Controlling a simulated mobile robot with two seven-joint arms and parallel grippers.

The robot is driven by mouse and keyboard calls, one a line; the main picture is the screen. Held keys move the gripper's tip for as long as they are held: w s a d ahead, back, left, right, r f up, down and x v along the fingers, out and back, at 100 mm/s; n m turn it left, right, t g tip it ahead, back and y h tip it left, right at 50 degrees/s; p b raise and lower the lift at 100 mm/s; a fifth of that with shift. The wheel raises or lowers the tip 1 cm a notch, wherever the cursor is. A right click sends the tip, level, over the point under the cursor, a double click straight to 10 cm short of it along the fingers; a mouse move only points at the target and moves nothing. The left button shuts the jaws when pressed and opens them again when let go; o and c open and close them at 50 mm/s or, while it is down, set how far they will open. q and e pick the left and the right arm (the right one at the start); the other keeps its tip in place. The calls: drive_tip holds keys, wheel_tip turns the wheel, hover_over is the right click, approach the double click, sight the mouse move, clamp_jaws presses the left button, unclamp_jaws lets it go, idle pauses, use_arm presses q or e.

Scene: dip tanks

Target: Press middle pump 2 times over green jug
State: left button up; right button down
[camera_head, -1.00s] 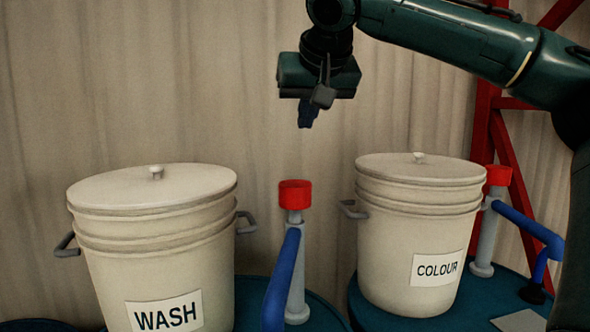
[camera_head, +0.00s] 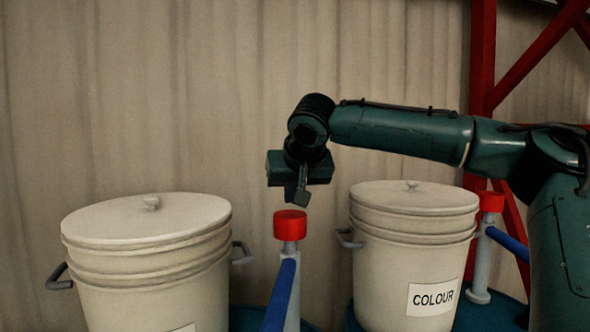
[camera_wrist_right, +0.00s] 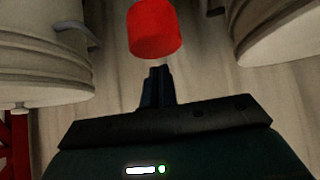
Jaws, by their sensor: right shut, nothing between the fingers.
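A pump with a red cap (camera_head: 290,225) and a blue spout (camera_head: 281,293) stands between the two tanks. My right gripper (camera_head: 297,197) is shut and empty, pointing down just above the red cap. In the right wrist view the shut fingertips (camera_wrist_right: 158,72) show close to the red cap (camera_wrist_right: 154,28); I cannot tell whether they touch it. A second red-capped pump (camera_head: 491,202) stands at the right, partly behind my arm. The green jug and my left gripper are not in view.
A lidded white tank (camera_head: 150,262) stands at the left. A lidded tank labelled COLOUR (camera_head: 410,240) stands right of the near pump. A red metal frame (camera_head: 482,60) rises at the right, and a pale corrugated wall (camera_head: 150,90) is behind.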

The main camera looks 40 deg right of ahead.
sight(293, 218)
wheel_tip(293, 218, down, 2)
drive_tip(key=shift+s, duration=0.1)
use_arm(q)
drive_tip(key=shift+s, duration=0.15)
use_arm(e)
drive_tip(key=shift+f, duration=0.4)
wheel_tip(293, 218, down, 3)
drive_tip(key=shift+r+b, duration=0.2)
drive_tip(key=shift+b, duration=0.5)
drive_tip(key=shift+f, duration=0.25)
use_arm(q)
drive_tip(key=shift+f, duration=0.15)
use_arm(e)
drive_tip(key=shift+s, duration=0.1)
